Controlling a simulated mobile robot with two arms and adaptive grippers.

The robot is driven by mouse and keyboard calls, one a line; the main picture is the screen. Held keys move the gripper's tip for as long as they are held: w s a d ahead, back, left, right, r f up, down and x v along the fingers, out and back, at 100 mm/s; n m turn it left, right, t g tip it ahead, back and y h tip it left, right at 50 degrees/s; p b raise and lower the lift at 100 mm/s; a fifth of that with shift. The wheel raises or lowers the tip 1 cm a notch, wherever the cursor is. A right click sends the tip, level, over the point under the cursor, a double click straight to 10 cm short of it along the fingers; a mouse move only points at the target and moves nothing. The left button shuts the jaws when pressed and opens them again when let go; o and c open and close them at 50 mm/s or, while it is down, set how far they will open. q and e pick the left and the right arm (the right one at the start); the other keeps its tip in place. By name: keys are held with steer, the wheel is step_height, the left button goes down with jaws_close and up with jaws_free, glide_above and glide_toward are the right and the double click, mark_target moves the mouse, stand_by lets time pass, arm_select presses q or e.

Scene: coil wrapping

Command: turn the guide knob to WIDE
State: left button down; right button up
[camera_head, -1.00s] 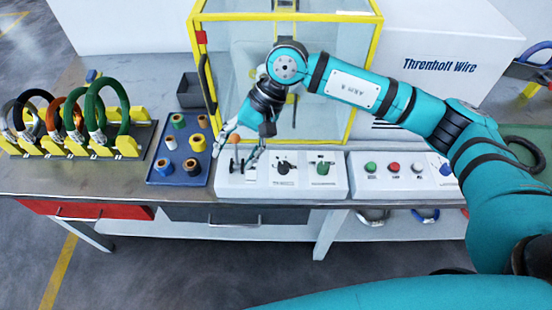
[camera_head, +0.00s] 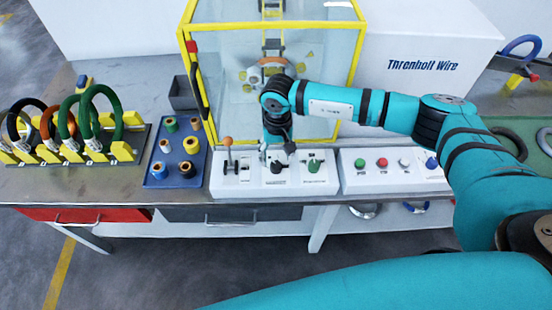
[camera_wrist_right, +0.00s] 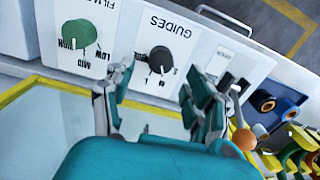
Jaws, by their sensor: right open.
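The guide knob (camera_head: 277,167) is a black round knob on the white control panel (camera_head: 255,190), between a lever and a green knob. In the right wrist view the black knob (camera_wrist_right: 161,60) sits under the word GUIDES, with a pale mark on it. The small setting labels there are partly readable, and I cannot tell which one the mark points at. My right gripper (camera_head: 276,153) is above and just behind the knob. In the right wrist view its open fingers (camera_wrist_right: 157,75) are on either side of the knob, apart from it. My left gripper is out of view.
A lever with an orange ball (camera_head: 227,142) stands close left of the knob. The green knob (camera_head: 314,165) is close right. A yellow-framed glass enclosure (camera_head: 352,70) rises behind. A blue tray (camera_head: 155,170) with spools lies left, and a button box (camera_head: 390,182) lies right.

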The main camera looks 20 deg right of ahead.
mark_target(276, 164)
steer(key=shift+f+p, duration=0.35)
steer(key=shift+f, duration=1.9)
steer(key=shift+a, duration=0.1)
jaws_close()
